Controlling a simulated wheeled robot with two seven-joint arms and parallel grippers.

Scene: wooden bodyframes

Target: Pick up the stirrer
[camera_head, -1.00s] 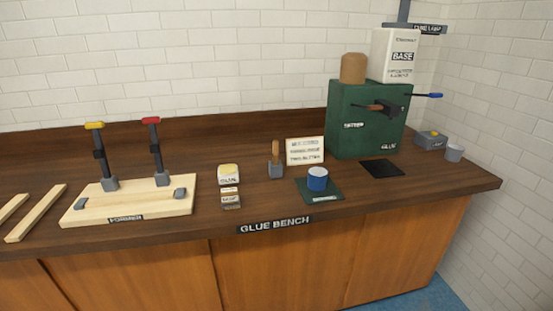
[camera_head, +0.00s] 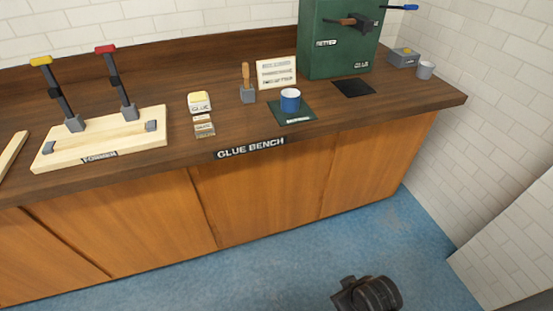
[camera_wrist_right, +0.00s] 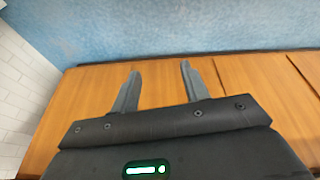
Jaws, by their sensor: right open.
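The stirrer (camera_head: 246,76) has a wooden handle and stands upright in a small grey holder (camera_head: 248,95) on the bench, left of a blue and white cup (camera_head: 290,100). Part of my right arm shows at the bottom of the head view, low over the floor and well away from the stirrer; its fingers do not show there. In the right wrist view my right gripper (camera_wrist_right: 157,92) is open and empty, with its two fingers apart in front of the cabinet doors. My left gripper is in neither view.
Blue floor (camera_head: 300,240) lies before the orange cabinets.

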